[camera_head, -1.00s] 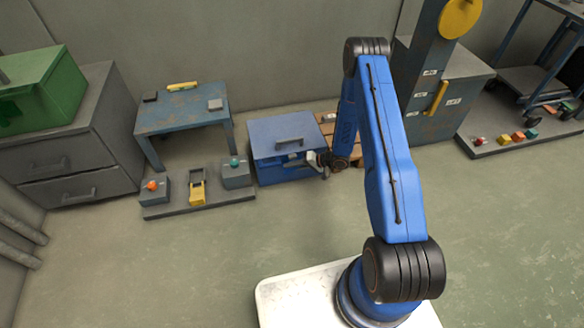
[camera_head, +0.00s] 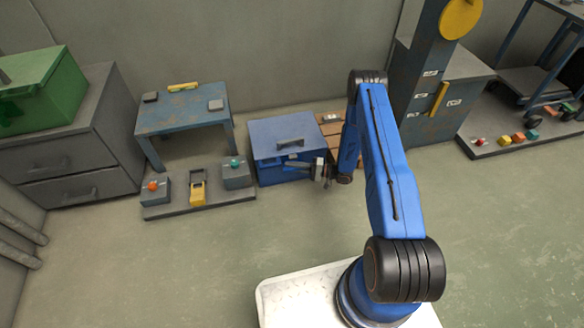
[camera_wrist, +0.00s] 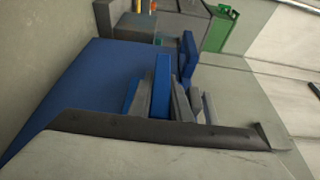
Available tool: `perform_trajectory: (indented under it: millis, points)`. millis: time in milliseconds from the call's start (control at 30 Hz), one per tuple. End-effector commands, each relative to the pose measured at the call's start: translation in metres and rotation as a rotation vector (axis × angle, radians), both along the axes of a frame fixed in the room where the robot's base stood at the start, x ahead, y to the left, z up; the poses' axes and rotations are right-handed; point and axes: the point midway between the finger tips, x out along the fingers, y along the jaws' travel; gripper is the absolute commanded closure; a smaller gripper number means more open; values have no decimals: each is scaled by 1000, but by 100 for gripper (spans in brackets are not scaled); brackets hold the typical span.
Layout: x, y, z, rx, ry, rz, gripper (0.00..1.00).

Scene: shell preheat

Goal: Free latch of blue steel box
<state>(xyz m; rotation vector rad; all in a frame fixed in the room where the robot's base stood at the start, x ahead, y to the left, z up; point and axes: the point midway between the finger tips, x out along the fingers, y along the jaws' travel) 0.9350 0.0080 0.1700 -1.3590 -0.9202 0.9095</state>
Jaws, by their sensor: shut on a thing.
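The blue steel box (camera_head: 270,131) stands on the floor against the back wall, with a grey handle (camera_head: 290,144) on its lid. My gripper (camera_head: 308,164) is at the right part of the box's front face, below the lid edge. It is shut on a small part there, which I take to be the latch; my fingers largely hide it in the head view. In the wrist view, the box's broad blue surface (camera_wrist: 75,85) fills the left, and narrow blue and grey pieces stand close together near the middle. I cannot clearly separate latch from fingers there.
Left of the box, a low grey platform (camera_head: 215,202) holds a box with an orange knob (camera_head: 153,186), a yellow-handled device (camera_head: 198,190) and a box with a green knob (camera_head: 235,172). A wooden pallet (camera_head: 331,128) lies behind right. The floor in front is clear.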

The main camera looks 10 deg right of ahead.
Motion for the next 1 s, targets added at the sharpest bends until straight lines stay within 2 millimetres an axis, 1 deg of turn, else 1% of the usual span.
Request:
perform_trajectory:
  millis: [367, 400, 433, 467, 800, 867, 1000]
  points:
    - [2, -1, 0, 2, -2, -4, 100]
    - [2, -1, 0, 2, -2, -4, 76]
    - [2, -1, 0, 2, -2, -4, 68]
    - [2, -1, 0, 2, -2, -4, 64]
    - [0, -2, 0, 3, -1, -2, 64]
    - [-1, -6, 0, 3, 0, -3, 64]
    - [-8, -23, 0, 3, 0, -5, 64]
